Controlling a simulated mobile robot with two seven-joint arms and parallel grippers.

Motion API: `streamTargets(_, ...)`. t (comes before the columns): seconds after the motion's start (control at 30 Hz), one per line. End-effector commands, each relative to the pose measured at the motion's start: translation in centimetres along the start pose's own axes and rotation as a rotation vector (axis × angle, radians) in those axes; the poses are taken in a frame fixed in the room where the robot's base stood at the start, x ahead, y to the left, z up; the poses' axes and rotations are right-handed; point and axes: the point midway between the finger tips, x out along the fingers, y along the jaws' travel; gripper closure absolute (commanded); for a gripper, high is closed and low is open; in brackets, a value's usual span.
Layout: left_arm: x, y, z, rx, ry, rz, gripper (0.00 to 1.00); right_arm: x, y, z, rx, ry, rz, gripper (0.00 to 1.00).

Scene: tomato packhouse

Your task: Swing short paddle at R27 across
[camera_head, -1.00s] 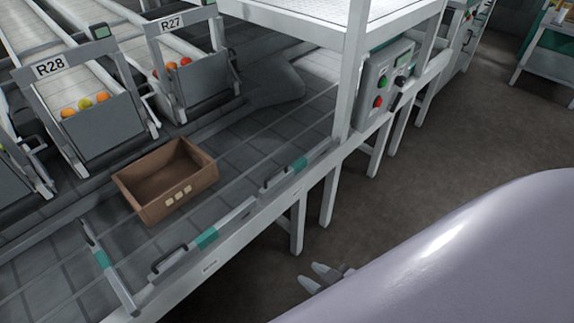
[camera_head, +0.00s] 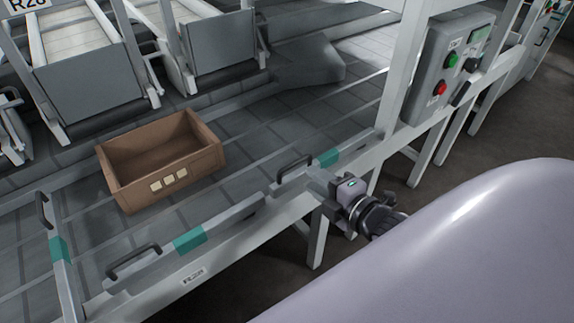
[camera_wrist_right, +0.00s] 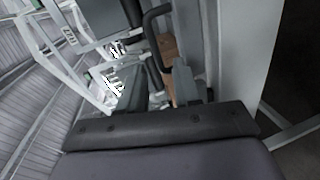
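A short grey paddle with a teal band (camera_head: 328,158) and a black handle (camera_head: 293,168) lies along the near rail of the belt, right of the R28 tag (camera_head: 193,275). My right gripper (camera_head: 318,180) is at the rail, just right of and close to this handle. In the right wrist view its fingers (camera_wrist_right: 160,88) are apart, with a dark handle bar (camera_wrist_right: 152,45) ahead and partly between them; contact cannot be told. My left gripper is not in view.
A brown open crate (camera_head: 204,158) sits on the grey belt. Another paddle with a teal band (camera_head: 190,241) lies along the rail to the left, and one (camera_head: 60,252) stands angled across the belt. A white post and control box (camera_head: 447,65) stand right of my gripper.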

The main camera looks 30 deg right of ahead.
Motion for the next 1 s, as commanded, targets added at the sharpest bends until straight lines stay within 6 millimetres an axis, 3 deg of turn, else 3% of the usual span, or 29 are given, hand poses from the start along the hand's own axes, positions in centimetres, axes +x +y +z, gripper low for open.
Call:
streamTargets(0.33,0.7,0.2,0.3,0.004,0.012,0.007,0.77,1.2,0.3,0.4,-0.095,0.000,0.030,0.67)
streamTargets(0.8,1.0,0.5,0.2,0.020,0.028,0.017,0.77,6.4,0.3,0.4,-0.091,0.000,0.029,0.67)
streamTargets(1.0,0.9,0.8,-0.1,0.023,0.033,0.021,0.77,7.4,0.4,0.4,-0.091,0.000,0.027,0.67)
